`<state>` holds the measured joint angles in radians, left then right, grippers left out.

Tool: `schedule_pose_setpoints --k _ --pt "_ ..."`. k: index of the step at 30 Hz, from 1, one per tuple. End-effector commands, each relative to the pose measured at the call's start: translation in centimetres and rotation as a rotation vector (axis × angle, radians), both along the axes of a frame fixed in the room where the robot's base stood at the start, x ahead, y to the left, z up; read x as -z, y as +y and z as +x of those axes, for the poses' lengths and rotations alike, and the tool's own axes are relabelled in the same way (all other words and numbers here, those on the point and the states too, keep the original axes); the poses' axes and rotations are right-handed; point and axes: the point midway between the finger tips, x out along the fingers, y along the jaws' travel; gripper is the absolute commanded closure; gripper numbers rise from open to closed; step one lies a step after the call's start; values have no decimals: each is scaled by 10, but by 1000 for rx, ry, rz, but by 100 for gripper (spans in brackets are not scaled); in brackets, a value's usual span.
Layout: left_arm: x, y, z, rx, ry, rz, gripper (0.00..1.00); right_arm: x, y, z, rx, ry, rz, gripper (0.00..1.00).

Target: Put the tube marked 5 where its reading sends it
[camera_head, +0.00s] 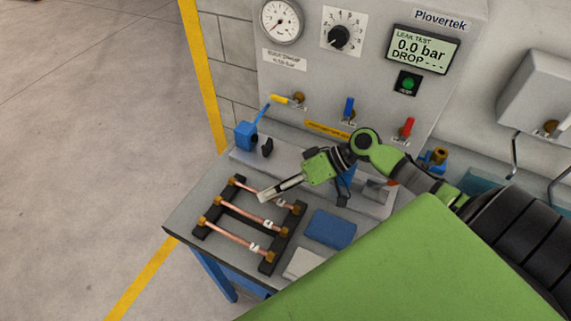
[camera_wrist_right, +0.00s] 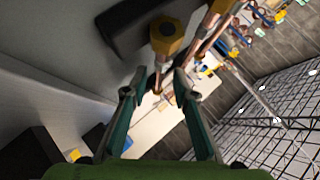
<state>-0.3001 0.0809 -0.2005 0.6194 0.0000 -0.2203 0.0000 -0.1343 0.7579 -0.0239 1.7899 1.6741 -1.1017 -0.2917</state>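Three copper tubes with brass end fittings lie across a black two-bar rack (camera_head: 214,212): the far tube (camera_head: 255,189), the middle tube (camera_head: 238,212) and the near tube (camera_head: 229,235). Each has a small white tag near its right end; the numbers are too small to read. My left gripper is out of view.
The test panel display (camera_head: 422,48) reads "LEAK TEST 0.0 bar DROP ---". Below are a green button (camera_head: 408,83) and yellow, blue and red valve handles. A blue clamp-like fixture (camera_head: 246,135) stands behind the rack. A blue pad (camera_head: 330,229) and pale pad (camera_head: 303,263) lie right of it.

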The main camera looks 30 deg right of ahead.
Motion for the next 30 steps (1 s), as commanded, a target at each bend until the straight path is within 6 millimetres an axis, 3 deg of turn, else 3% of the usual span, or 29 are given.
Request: schedule_pose_setpoints --k 1,6,18,30 --pt "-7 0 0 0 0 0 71 -8 -1 0 0 1 -2 74" --pt "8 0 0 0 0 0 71 -19 -28 -11 0 -1 -7 74" --pt "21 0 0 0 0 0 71 -61 -84 -35 1 -4 -2 74" --pt "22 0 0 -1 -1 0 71 -71 -94 -39 -1 -4 -1 74"
